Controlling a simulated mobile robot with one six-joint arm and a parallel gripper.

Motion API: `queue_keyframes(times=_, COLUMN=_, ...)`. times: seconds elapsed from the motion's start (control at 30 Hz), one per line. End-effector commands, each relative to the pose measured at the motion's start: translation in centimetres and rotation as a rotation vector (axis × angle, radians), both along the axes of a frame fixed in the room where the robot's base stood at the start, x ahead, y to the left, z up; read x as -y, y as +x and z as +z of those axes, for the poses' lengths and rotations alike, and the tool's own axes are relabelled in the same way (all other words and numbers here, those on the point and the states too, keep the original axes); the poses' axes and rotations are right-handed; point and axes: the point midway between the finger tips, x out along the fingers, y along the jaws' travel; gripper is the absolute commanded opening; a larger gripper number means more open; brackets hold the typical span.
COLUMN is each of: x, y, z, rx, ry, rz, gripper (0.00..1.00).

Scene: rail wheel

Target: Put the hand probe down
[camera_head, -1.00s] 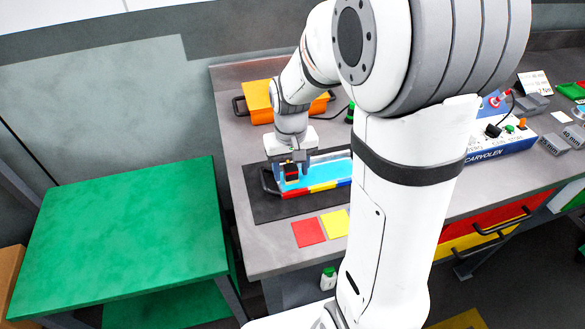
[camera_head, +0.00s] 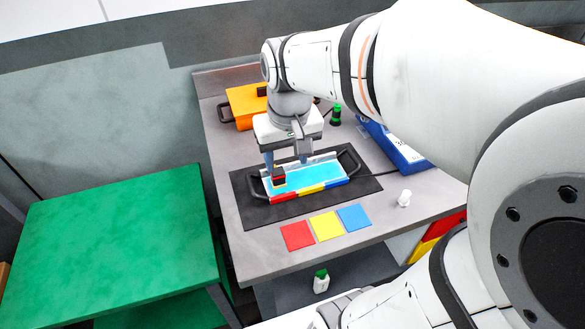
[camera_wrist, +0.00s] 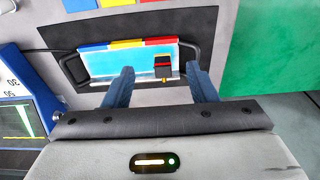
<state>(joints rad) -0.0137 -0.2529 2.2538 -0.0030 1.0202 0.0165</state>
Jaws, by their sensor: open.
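A small black-and-red block (camera_head: 279,176), which looks like the hand probe, sits at the left end of the light-blue tray (camera_head: 318,174). In the wrist view the probe (camera_wrist: 163,66) shows black and red with a yellow tip. The tray has black end handles and a red, yellow and blue front edge. My gripper (camera_head: 286,160) is open and empty above the tray. In the wrist view its two blue fingers (camera_wrist: 160,72) are spread, with the probe between them in the picture but apart from both.
The tray lies on a black mat (camera_head: 262,214). Red (camera_head: 297,236), yellow (camera_head: 327,226) and blue (camera_head: 354,217) squares lie in front. An orange case (camera_head: 244,106), a green-and-black bottle (camera_head: 336,114) and a blue instrument (camera_head: 400,152) stand behind. A green table (camera_head: 115,245) is clear at left.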

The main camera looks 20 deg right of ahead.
Motion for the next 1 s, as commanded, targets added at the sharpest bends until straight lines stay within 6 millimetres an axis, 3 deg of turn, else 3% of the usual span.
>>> queue_keyframes(times=0.1, x=0.0, y=-3.5, z=-0.6, rx=0.060, ry=0.000, rz=0.001, gripper=0.52)
queue_keyframes(times=0.3, x=0.4, y=-6.7, z=-1.8, rx=0.120, ry=-0.001, rz=0.001, gripper=0.52)
queue_keyframes(times=1.0, x=0.5, y=-7.2, z=-2.1, rx=0.131, ry=-0.002, rz=0.001, gripper=0.52)
